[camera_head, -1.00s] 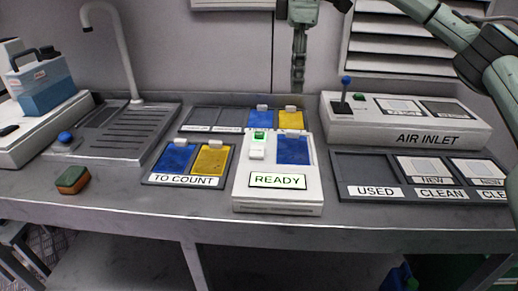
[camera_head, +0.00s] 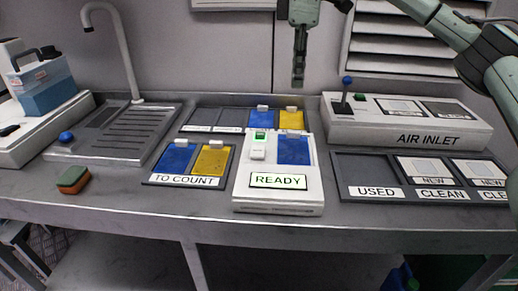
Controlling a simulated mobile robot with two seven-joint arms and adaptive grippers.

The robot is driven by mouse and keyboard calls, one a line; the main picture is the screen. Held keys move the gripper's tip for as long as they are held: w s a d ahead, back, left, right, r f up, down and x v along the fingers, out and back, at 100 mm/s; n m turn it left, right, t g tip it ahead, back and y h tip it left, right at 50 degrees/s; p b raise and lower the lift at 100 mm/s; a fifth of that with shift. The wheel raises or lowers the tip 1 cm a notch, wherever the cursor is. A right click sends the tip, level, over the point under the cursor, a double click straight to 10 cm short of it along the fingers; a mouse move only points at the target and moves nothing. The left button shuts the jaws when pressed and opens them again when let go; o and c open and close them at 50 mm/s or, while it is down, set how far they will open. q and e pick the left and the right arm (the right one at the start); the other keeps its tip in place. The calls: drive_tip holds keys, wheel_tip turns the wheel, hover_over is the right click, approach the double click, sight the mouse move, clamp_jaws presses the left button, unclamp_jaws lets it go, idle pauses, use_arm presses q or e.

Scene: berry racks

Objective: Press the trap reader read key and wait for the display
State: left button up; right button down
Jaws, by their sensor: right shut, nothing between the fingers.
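The trap reader (camera_head: 277,195) is a white box in the middle of the bench. Its display (camera_head: 278,181) reads READY. A green key (camera_head: 260,134) sits near its top left, above a small white raised part (camera_head: 258,152). A blue trap card (camera_head: 294,150) lies in the reader's slot to the right of the key. My right gripper (camera_head: 298,82) hangs above and behind the reader, pointing down, shut and empty. It is apart from the key. My left gripper is not in view.
The TO COUNT tray (camera_head: 145,182) with a blue and a yellow card lies left of the reader. Another tray (camera_head: 215,112) is behind. The air inlet box (camera_head: 400,122) and the USED/CLEAN tray (camera_head: 345,165) are right. A sponge (camera_head: 73,180) and sink drainer (camera_head: 85,147) are left.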

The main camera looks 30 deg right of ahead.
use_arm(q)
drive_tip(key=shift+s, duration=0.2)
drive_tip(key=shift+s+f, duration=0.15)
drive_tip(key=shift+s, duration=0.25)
